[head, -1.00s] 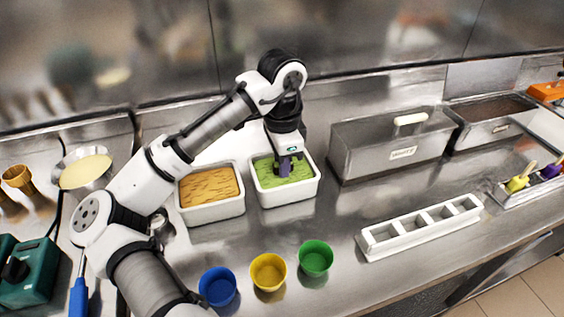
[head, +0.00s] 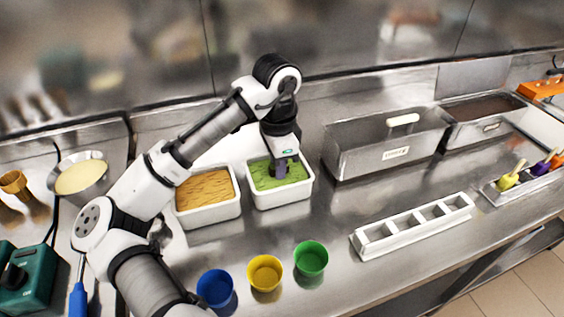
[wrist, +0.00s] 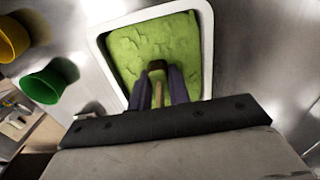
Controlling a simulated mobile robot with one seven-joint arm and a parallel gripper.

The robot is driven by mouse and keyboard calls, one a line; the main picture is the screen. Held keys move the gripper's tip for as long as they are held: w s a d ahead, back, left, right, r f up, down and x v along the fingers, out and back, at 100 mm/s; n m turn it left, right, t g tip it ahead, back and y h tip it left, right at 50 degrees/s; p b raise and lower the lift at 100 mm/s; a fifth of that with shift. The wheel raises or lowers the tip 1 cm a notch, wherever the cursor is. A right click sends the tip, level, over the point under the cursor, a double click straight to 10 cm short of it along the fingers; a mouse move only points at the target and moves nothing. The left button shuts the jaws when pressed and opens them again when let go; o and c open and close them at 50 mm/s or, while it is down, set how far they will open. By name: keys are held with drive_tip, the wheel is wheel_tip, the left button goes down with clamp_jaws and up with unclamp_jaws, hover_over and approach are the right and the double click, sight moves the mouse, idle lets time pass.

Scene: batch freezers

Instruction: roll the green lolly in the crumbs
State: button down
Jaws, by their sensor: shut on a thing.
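My gripper (head: 281,174) points down over the white tub (head: 281,204) of cracked green filling. In the wrist view my gripper (wrist: 158,90) is shut on a tan stick (wrist: 158,97) with a dark olive end over the green filling (wrist: 175,40). Whether that end touches the filling I cannot tell. A yellow-green lolly (head: 507,182) with a pale stick stands in a metal tray at the far right. A metal bin (head: 486,107) at the back right holds dark brown contents, perhaps the crumbs, too small to be sure.
A tub of orange-brown filling (head: 205,187) stands left of the green one. Blue (head: 215,287), yellow (head: 265,272) and green (head: 311,258) cups stand in front. A white mould (head: 413,227) and a lidded metal box (head: 385,145) stand right. Counter between them is clear.

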drive_tip(key=shift+s+a+p, duration=0.3)
drive_tip(key=shift+a, duration=0.6)
drive_tip(key=shift+d, duration=0.1)
drive_tip(key=shift+w+d+p, duration=0.25)
drive_tip(key=shift+d+p, duration=0.15)
drive_tip(key=shift+d, duration=0.3)
drive_tip(key=shift+w+d+p, duration=0.25)
drive_tip(key=shift+d+p, duration=0.15)
drive_tip(key=shift+d, duration=0.3)
drive_tip(key=shift+s+a, duration=0.25)
drive_tip(key=shift+a, duration=0.5)
drive_tip(key=shift+r+p, duration=0.1)
drive_tip(key=shift+p, duration=0.2)
drive_tip(key=shift+r+p, duration=2.3)
drive_tip(key=shift+r, duration=0.5)
